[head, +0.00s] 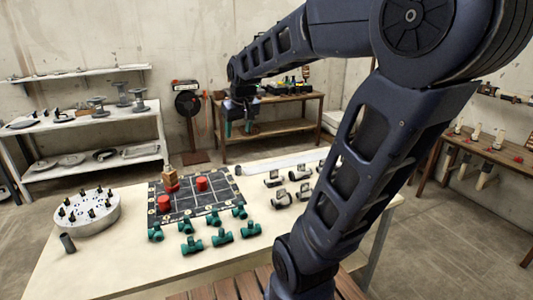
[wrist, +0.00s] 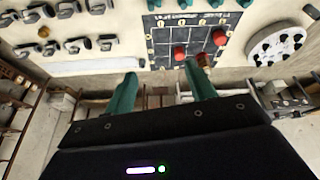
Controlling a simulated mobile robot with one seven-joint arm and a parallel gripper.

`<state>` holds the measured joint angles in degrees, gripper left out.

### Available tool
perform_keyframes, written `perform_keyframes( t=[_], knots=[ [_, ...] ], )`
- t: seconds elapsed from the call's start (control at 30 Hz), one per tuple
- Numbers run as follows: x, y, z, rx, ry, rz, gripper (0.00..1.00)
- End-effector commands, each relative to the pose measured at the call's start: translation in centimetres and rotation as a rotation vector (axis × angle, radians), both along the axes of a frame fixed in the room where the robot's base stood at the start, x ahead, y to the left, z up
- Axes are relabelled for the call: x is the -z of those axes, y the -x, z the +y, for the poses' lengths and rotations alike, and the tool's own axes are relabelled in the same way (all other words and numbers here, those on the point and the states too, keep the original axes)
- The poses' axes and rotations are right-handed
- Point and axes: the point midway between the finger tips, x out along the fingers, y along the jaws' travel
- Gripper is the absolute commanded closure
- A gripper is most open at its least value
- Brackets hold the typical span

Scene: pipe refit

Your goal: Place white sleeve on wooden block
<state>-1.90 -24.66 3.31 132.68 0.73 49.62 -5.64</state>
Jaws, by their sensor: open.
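The wooden block (head: 169,174) stands at the back left of the dark gridded mat (head: 205,209), with a red piece against its lower front. The block also shows in the wrist view (wrist: 204,59), partly behind one fingertip. I cannot pick out a white sleeve for certain in either view. My gripper (head: 238,128) is raised beyond the far side of the table. Its green fingers are apart with nothing between them, as the wrist view shows (wrist: 160,70). The gripper touches neither the block nor the mat.
Red round pieces (head: 202,184) sit on the mat. Several green pipe tees (head: 222,233) lie in front of it, and grey fittings (head: 280,197) to its right. A round white holder (head: 87,212) with dark pegs and a dark cylinder (head: 67,243) stand at left. A white strip (head: 282,167) lies behind.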

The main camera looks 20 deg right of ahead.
Motion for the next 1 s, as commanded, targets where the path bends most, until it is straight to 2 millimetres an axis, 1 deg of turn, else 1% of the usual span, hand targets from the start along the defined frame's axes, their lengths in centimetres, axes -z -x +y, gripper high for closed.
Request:
perform_keyframes(
  t=[0.03, 0.2, 0.3, 0.43, 0.5, 0.6, 1.0],
  knots=[
    [0.0, 1.7, -0.6, 0.02, -0.004, -0.006, 0.45],
    [0.9, 7.1, -2.2, 0.084, -0.019, -0.009, 0.45],
    [1.7, 9.8, -2.9, 0.117, -0.029, -0.01, 0.45],
    [2.6, 12.4, -3.6, 0.15, -0.04, -0.011, 0.45],
    [3.0, 13.2, -3.8, 0.161, -0.045, -0.01, 0.45],
    [3.3, 13.9, -3.9, 0.17, -0.048, -0.009, 0.45],
    [3.4, 14.0, -3.9, 0.172, -0.049, -0.009, 0.45]
  ],
)
